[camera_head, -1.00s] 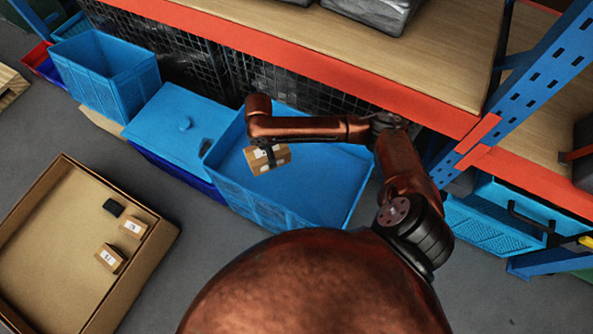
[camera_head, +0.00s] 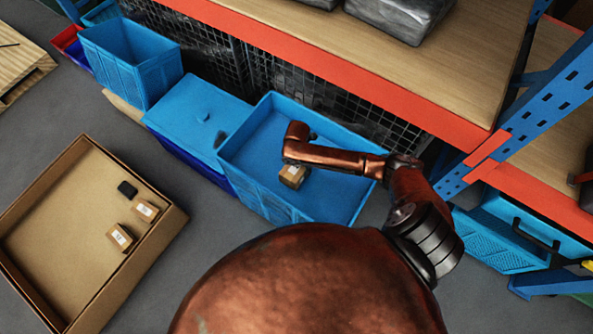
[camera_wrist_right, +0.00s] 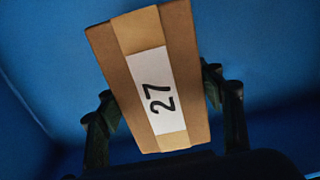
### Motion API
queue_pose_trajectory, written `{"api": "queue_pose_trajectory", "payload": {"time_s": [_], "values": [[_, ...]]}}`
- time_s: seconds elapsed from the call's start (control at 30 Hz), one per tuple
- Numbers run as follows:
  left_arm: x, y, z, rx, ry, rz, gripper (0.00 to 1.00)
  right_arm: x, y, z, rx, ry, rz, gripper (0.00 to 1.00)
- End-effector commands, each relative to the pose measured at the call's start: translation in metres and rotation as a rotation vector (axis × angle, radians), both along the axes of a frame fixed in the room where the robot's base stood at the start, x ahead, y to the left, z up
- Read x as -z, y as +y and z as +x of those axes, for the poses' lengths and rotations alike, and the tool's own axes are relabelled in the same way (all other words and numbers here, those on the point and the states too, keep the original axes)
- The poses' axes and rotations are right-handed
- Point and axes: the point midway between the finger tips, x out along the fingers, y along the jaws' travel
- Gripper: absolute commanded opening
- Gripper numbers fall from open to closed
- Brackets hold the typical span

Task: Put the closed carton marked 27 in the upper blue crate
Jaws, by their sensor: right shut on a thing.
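The closed carton (camera_head: 293,178) is small and brown. In the wrist view its white label on the carton (camera_wrist_right: 157,90) reads 27. My right gripper (camera_head: 298,166) is shut on it, largely hidden under my wrist in the head view. Its dark fingers show on both sides of the carton in the wrist view. The carton is over or inside the wide open blue crate (camera_head: 345,203) below the shelf; whether it touches the floor is unclear. Blue surfaces surround it in the wrist view. My left gripper is out of view.
A lidded blue crate (camera_head: 190,112) and a taller open blue crate (camera_head: 150,75) stand to the left. A big open cardboard box (camera_head: 60,235) holds two small cartons and a black item. The orange shelf edge (camera_head: 330,75) runs behind the crates.

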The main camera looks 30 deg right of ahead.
Motion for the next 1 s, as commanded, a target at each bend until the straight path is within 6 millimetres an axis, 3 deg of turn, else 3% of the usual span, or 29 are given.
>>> {"api": "queue_pose_trajectory", "payload": {"time_s": [0.23, 0.63, 0.67, 0.9, 1.0], "values": [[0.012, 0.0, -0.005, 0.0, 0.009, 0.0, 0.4, 0.032, 0.001, 0.0, 0.001, 0.001, 0.001, 0.27], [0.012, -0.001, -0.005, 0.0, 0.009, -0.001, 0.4, 0.036, 0.0, 0.001, 0.001, -0.001, -0.001, 0.27], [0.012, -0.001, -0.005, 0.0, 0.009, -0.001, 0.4, 0.037, 0.0, 0.0, 0.001, 0.0, 0.0, 0.62], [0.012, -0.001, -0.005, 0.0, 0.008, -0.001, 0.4, 0.037, 0.0, 0.0, 0.0, 0.0, 0.0, 0.78], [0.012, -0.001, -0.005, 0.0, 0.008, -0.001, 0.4, 0.037, 0.0, 0.0, 0.0, 0.0, 0.0, 0.79]]}}
